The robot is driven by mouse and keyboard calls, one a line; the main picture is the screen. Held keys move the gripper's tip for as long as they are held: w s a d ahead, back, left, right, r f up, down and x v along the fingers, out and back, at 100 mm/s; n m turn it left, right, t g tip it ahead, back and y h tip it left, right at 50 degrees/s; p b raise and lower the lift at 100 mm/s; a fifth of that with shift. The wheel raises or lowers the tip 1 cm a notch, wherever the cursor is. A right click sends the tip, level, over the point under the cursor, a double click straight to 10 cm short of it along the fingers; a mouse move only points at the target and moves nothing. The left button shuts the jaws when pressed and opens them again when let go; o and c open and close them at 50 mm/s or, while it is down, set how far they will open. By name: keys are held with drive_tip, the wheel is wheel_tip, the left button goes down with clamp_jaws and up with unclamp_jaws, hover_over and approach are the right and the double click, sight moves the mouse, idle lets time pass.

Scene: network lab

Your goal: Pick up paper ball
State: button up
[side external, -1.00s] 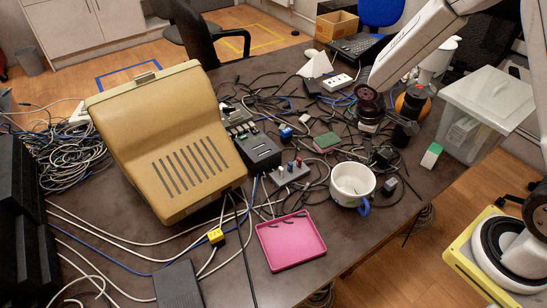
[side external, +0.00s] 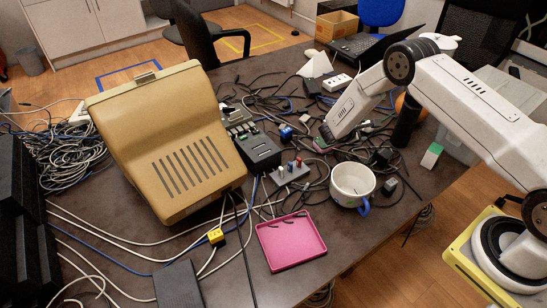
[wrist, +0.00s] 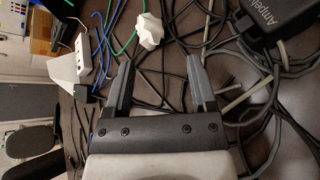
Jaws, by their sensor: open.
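In the wrist view, a crumpled white paper ball (wrist: 149,30) lies among cables beyond my open fingertips. My gripper (wrist: 160,62) is open, with nothing held between its two dark fingers. The ball sits ahead of the gap, slightly toward the left finger, and apart from both fingers. In the side view, my gripper (side external: 325,134) points down toward the cable clutter at the middle of the table. A small pale thing (side external: 304,118) just left of it may be the same ball; I cannot tell for sure.
Tangled cables cover the table around my gripper. A white power strip (side external: 337,81) and a folded white piece (side external: 316,64) lie behind. A mug (side external: 352,183) and pink tray (side external: 291,241) stand in front. A large beige case (side external: 170,140) is at left.

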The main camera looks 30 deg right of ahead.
sight(363, 135)
drive_tip(key=shift+w+d+f+n+t+h, duration=0.35)
drive_tip(key=shift+w+f+n, duration=0.1)
drive_tip(key=shift+f, duration=0.25)
drive_tip(key=shift+w+d+f+n+t+h, duration=0.35)
drive_tip(key=shift+w+f, duration=0.1)
drive_tip(key=shift+f, duration=0.25)
drive_tip(key=shift+x, duration=1.25)
drive_tip(key=shift+f, duration=0.1)
drive_tip(key=shift+x, duration=2.55)
drive_tip(key=shift+w, duration=0.1)
drive_tip(key=c, duration=0.9)
